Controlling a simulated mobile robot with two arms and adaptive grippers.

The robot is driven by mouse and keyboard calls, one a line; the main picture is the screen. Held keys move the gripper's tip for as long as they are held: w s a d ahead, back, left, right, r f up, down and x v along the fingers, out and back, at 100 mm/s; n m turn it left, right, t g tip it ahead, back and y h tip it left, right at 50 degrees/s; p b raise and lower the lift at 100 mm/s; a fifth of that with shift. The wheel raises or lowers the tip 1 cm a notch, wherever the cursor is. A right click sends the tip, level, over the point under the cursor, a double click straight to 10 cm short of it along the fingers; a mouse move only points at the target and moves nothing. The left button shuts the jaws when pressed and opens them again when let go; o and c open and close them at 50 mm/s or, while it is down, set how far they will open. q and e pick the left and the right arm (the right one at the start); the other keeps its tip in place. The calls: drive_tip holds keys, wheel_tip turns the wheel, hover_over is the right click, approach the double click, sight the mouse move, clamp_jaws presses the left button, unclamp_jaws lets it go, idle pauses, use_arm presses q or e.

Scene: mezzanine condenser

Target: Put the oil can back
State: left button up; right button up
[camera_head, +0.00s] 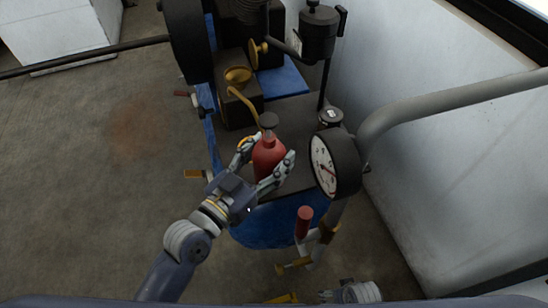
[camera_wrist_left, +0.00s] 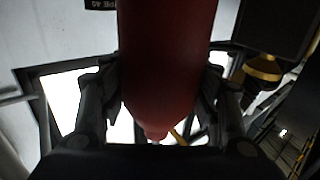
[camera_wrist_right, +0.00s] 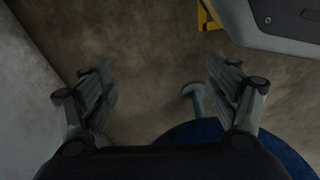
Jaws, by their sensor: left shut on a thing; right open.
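The red oil can (camera_head: 268,157) has a dark cap and a thin yellow-brass spout that reaches up and to the left. It stands about upright over the near part of the dark machine bench. My left gripper (camera_head: 266,168) is shut on the can's body, one finger on each side. In the left wrist view the red can (camera_wrist_left: 167,60) fills the middle between the fingers. I cannot tell whether its base touches the bench. My right gripper (camera_wrist_right: 162,95) is open and empty above the floor; it shows only partly at the bottom edge of the head view.
A round dial gauge (camera_head: 325,165) stands just right of the can. A brass cup (camera_head: 238,75) and dark machine parts are behind it. A red-handled lever (camera_head: 304,222) is in front. A thick grey pipe (camera_head: 450,97) runs along the right. Open floor (camera_head: 90,200) lies left.

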use_arm(q)
drive_tip(key=shift+x, duration=1.05)
drive_tip(key=shift+w+a+f, duration=0.1)
drive_tip(key=shift+w, duration=0.1)
drive_tip(key=shift+f, duration=0.25)
drive_tip(key=shift+f+b, duration=0.8)
drive_tip(key=shift+f, duration=0.6)
use_arm(e)
drive_tip(key=shift+w+a+r, duration=0.1)
drive_tip(key=shift+w+r, duration=0.25)
drive_tip(key=shift+r, duration=0.55)
drive_tip(key=shift+w+d+r, duration=0.1)
drive_tip(key=shift+w+r, duration=0.25)
drive_tip(key=shift+r, duration=0.5)
drive_tip(key=shift+w+a+r, duration=0.1)
drive_tip(key=shift+w+r, duration=0.25)
drive_tip(key=shift+r, duration=0.55)
use_arm(q)
drive_tip(key=shift+f, duration=0.1)
drive_tip(key=o, duration=1.7)
drive_tip(key=shift+s+f, duration=0.1)
drive_tip(key=shift+o, duration=0.2)
use_arm(e)
drive_tip(key=shift+w+r, duration=0.1)
drive_tip(key=shift+r, duration=0.1)
